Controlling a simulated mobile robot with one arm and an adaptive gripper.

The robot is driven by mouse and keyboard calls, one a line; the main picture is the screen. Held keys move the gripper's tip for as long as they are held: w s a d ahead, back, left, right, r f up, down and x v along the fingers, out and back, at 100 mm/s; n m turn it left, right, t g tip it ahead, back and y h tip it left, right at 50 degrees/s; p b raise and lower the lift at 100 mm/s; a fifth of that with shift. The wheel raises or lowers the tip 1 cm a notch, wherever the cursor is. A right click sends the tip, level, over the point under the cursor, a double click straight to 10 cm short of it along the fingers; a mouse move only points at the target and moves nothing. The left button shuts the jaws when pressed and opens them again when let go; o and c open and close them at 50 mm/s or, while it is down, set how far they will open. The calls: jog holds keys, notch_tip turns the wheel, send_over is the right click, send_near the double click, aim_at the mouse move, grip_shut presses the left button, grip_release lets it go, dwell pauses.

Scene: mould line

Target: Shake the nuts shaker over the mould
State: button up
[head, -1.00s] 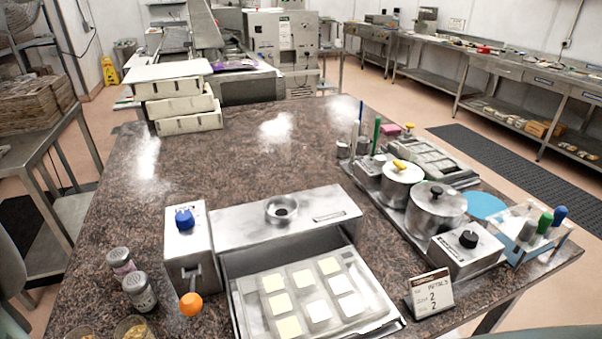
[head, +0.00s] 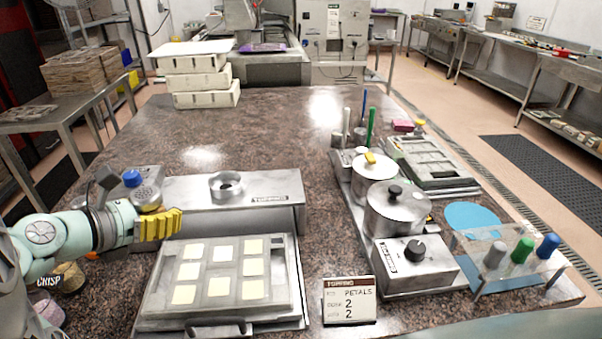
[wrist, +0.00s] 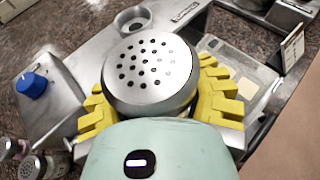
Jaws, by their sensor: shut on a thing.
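A shaker with a round perforated metal lid (wrist: 150,72) is held between the yellow fingers of my gripper (wrist: 154,92). In the head view the lid (head: 148,188) shows just behind my gripper (head: 160,224). My fingers hide its body, and no label on it is readable. The mould (head: 218,252) is a grey tray with several pale square pieces in its pockets. It lies flat at the front, and my gripper is above its back left corner area. I cannot tell whether the shaker is right over the mould.
A card (head: 349,300) reading petals stands right of the mould. A metal box with a blue knob (head: 132,178) is at the left. Other shakers (wrist: 30,165) stand low left in the wrist view. Pots (head: 397,212) crowd the right; the table's back middle is clear.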

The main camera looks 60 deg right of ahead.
jog(key=shift+s+d+f+m+g+b, duration=0.5)
jog(key=shift+s+d+f, duration=0.55)
jog(key=shift+s, duration=0.25)
jog(key=shift+s+d+f+m+g+b, duration=0.5)
jog(key=shift+s+d+f, duration=0.4)
jog(key=shift+s+f, duration=0.3)
jog(key=shift+s+d+f+m+g+b, duration=0.4)
jog(key=shift+s+d+f+g, duration=0.2)
jog(key=shift+s+d+f, duration=0.6)
jog(key=shift+s+a+r, duration=0.15)
jog(key=shift+a, duration=0.05)
jog(key=shift+r, duration=0.2)
